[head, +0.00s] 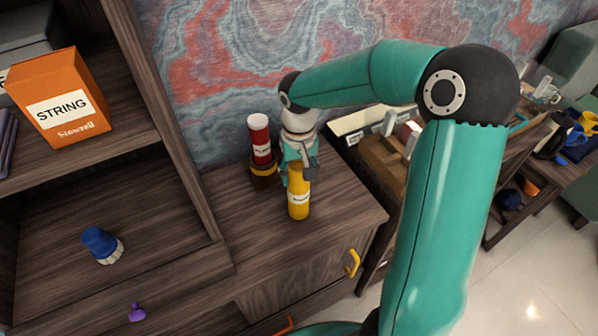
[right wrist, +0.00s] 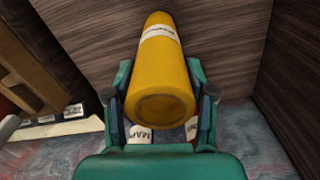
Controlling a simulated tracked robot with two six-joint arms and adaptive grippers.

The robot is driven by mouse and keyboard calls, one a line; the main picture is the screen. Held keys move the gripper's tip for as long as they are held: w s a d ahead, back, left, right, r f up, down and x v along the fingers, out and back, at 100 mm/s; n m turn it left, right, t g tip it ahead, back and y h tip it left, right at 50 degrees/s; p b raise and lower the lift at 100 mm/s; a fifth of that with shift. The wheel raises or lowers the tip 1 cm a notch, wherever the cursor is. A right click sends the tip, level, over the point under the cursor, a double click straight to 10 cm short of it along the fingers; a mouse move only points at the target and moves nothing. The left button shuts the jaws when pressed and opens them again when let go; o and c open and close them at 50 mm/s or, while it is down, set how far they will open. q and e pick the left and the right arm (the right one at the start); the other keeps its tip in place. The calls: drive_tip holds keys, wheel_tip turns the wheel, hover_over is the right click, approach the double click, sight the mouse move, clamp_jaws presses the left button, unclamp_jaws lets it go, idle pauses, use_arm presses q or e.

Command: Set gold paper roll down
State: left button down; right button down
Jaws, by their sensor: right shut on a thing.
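The gold paper roll (head: 298,202) is a yellow cylinder with a white label, roughly upright at the wooden cabinet top. I cannot tell whether its lower end touches the wood. My right gripper (head: 299,166) is shut on its upper part. In the right wrist view the gold roll (right wrist: 160,70) sits between both fingers of the right gripper (right wrist: 160,108), its round end facing the camera. My left gripper is not in view.
A red roll (head: 260,138) stands in a dark, gold-banded holder (head: 264,175) just left of my gripper. An orange STRING box (head: 62,100) sits on the shelf at left. A blue brush-like object (head: 102,244) and a purple item (head: 137,312) lie lower left. Cabinet top (head: 225,205) is bare left of the roll.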

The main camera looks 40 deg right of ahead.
drive_tip(key=shift+f, duration=0.1)
drive_tip(key=shift+c, duration=1.9)
unclamp_jaws()
